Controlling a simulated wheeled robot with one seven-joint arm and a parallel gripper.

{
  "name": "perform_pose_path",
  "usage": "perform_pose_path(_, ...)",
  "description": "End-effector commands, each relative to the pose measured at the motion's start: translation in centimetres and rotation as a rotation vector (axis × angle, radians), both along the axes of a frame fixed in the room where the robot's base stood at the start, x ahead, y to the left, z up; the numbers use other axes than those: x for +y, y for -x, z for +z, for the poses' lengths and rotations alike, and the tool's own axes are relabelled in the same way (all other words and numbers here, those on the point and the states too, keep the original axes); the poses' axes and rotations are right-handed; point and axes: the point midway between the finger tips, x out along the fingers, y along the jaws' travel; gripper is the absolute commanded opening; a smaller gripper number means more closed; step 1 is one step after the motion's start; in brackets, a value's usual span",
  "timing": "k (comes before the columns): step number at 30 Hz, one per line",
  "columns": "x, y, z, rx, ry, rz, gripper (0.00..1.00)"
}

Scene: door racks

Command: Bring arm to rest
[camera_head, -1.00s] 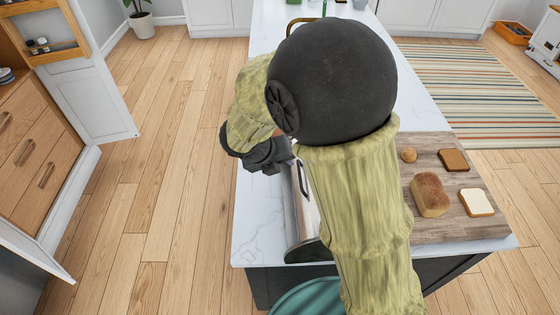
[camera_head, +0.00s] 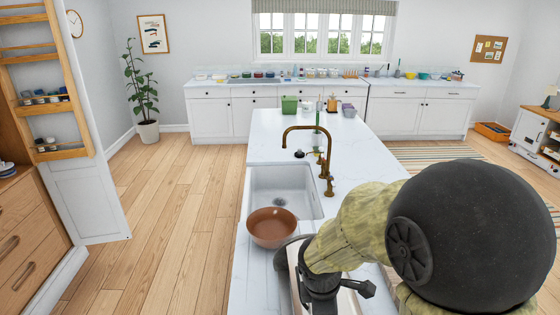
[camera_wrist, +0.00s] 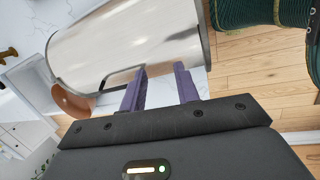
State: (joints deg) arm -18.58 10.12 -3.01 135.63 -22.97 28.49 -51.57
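My arm covers the lower right of the head view. My dark wrist and gripper (camera_head: 322,287) are low in the middle there, over the island counter. In the wrist view, the two purple fingers of my gripper (camera_wrist: 160,86) stand apart with nothing seen between them. A shiny metal bread bin (camera_wrist: 130,40) lies just beyond the fingertips. I cannot tell how wide the gap to it is. Only a small part of the bin shows in the head view, behind my wrist.
A brown bowl (camera_head: 271,227) sits at the near edge of the sink (camera_head: 283,185), close to my wrist. A bronze tap (camera_head: 305,130) rises beside the sink. An open rack door (camera_head: 88,190) stands at left. Wood floor between door and island is clear.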

Motion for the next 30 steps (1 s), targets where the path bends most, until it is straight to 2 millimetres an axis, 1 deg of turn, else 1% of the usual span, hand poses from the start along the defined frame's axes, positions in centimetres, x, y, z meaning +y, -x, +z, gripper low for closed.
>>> perform_pose_path(1,-0.9,0.6,-0.7,-0.017,-0.047,-0.147,0.31)
perform_pose_path(8,-3.5,3.0,-2.1,-0.093,-0.254,-0.833,0.31)
perform_pose_path(9,-3.9,3.4,-2.3,-0.107,-0.288,-0.952,0.31)
perform_pose_path(12,-4.8,4.2,-2.7,-0.133,-0.363,-1.218,0.31)
perform_pose_path(15,-5.3,4.7,-2.9,-0.151,-0.413,-1.394,0.31)
perform_pose_path(19,-5.4,5.0,-2.9,-0.157,-0.435,-1.477,0.31)
perform_pose_path(30,-5.4,5.0,-2.9,-0.157,-0.434,-1.474,0.31)
